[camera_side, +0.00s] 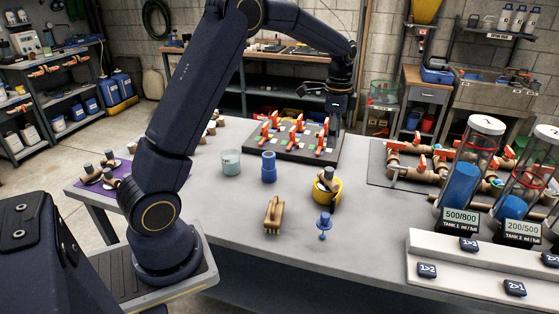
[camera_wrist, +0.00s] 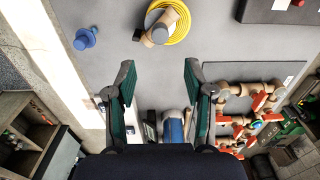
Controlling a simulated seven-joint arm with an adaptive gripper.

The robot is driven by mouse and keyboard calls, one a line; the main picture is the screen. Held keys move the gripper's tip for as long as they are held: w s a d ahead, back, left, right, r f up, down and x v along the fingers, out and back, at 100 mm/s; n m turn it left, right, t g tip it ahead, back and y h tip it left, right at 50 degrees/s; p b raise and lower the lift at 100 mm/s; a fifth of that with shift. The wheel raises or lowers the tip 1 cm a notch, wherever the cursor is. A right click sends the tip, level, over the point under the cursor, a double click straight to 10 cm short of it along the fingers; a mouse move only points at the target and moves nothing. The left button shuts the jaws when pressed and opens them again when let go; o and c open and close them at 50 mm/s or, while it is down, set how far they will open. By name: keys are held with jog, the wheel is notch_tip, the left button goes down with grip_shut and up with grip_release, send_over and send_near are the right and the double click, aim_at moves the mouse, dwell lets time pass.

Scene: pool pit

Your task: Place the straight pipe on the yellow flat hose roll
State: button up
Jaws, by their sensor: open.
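The yellow flat hose roll (camera_side: 337,195) lies on the grey table, right of centre in the side view; it also shows at the top of the wrist view (camera_wrist: 182,27). A tan pipe piece with a dark grey end (camera_side: 327,178) rests on the roll and covers part of it. It also shows in the wrist view (camera_wrist: 163,24); I take it for the straight pipe, though its exact shape is hard to tell. My gripper (camera_side: 334,107) is raised, apart from the roll and pipe. In the wrist view its fingers (camera_wrist: 158,75) are open, with nothing between them.
A blue plunger-like piece (camera_side: 324,223), a brush (camera_side: 273,214), a blue cylinder (camera_side: 268,167) and a clear cup (camera_side: 231,162) stand nearby. A board with red valves (camera_side: 290,147) is behind. Tall tanks (camera_side: 465,170) stand at right. Tan fittings lie on a purple mat (camera_side: 92,186) at left.

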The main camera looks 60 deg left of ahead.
jog(key=s+d+r+n+t, duration=0.2)
jog(key=s+d+r+n, duration=0.2)
jog(key=s+d+r, duration=0.45)
jog(key=s+d+n+t, duration=0.1)
jog(key=s+d+n, duration=0.1)
jog(key=s, duration=0.6)
jog(key=s+d+n+t, duration=0.1)
jog(key=s+n+t, duration=0.1)
jog(key=s, duration=0.7)
jog(key=shift+s+d+r+n+t, duration=0.3)
jog(key=shift+d+n, duration=0.1)
jog(key=shift+n, duration=0.1)
